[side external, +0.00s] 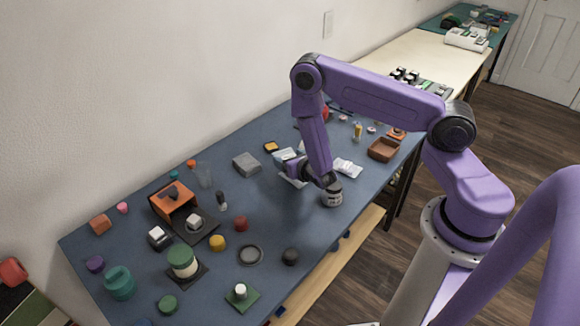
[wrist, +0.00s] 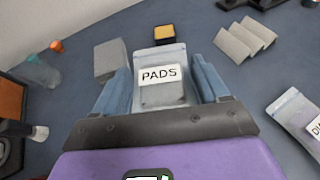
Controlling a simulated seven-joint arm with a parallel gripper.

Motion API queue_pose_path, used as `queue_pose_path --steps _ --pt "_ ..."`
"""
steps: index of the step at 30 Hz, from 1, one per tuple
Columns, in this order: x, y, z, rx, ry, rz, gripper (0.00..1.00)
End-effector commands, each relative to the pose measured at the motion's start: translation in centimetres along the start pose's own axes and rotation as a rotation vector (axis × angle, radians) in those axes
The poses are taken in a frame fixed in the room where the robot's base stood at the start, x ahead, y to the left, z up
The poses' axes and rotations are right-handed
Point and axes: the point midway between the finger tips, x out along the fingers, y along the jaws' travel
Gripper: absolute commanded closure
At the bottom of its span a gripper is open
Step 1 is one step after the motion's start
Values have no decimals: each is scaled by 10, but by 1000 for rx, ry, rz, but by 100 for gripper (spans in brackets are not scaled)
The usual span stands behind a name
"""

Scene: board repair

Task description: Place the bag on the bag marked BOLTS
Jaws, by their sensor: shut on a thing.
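A clear bag with a white label reading PADS (wrist: 160,94) sits between the two blue fingers of my gripper (wrist: 162,72) in the wrist view. My gripper is shut on it. In the side view my gripper (side external: 297,172) is low over the blue table, and my arm partly hides the bag there. Another clear bag (wrist: 295,118) lies at the right of the wrist view, its label cut off after "DI"; a pale bag (side external: 347,168) lies right of my gripper in the side view. I can read no label BOLTS in either view.
A grey block (wrist: 110,58), a small yellow-topped black box (wrist: 164,36) and a grey folded piece (wrist: 245,40) lie around the held bag. A brown tray (side external: 384,149) stands at the right. Several jars and parts crowd the left of the blue table (side external: 290,222).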

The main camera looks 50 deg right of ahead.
Motion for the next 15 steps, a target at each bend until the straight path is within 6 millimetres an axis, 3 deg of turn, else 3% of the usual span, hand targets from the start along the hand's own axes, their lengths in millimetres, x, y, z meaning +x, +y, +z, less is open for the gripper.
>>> queue_pose_path --steps 7,15 --pt "13 0 -25 -1 1 -1 56" --pt "15 0 -30 0 0 -1 56"
